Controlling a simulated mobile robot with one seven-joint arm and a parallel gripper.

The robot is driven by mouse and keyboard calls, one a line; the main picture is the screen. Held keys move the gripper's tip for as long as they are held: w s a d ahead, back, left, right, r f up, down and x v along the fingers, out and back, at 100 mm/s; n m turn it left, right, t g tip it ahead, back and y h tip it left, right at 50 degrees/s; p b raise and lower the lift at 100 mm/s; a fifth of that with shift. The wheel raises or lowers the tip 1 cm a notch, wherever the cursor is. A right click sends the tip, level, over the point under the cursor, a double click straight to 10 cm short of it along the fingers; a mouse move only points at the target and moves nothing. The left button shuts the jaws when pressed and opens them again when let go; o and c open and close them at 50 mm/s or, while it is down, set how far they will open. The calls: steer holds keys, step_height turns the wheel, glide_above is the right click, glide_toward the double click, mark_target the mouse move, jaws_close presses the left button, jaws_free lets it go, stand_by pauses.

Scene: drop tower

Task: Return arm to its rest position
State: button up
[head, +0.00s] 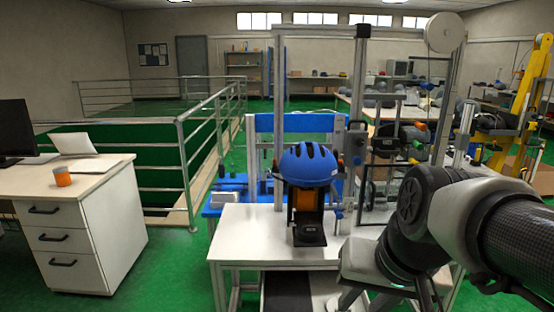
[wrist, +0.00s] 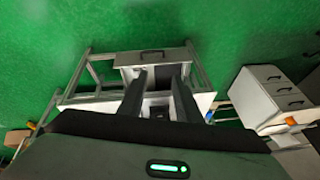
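My arm (head: 425,220) reaches in from the right edge of the head view and bends down in front of the white table. My gripper is not clearly seen in the head view. In the wrist view my gripper (wrist: 160,82) has its two dark fingers spread apart, with nothing seen held between them. Below the fingers are a light-coloured bench frame and the green floor. A blue helmet (head: 308,164) sits upright on an orange and black stand on the white table, left of my arm and apart from it.
The white table (head: 243,240) stands before the drop tower's metal posts (head: 360,90). Metal railings (head: 160,155) run behind. Green floor is clear between desk and table.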

steer(key=s+r+n+p, duration=0.1)
steer(key=s+r+p, duration=0.1)
steer(key=r+p, duration=0.8)
steer(key=s+r+n+t+h+p, duration=0.1)
steer(key=r+p, duration=0.9)
steer(key=r, duration=0.1)
steer(key=shift+s+d+r, duration=0.2)
steer(key=shift+s+d, duration=0.1)
steer(key=shift+s, duration=0.05)
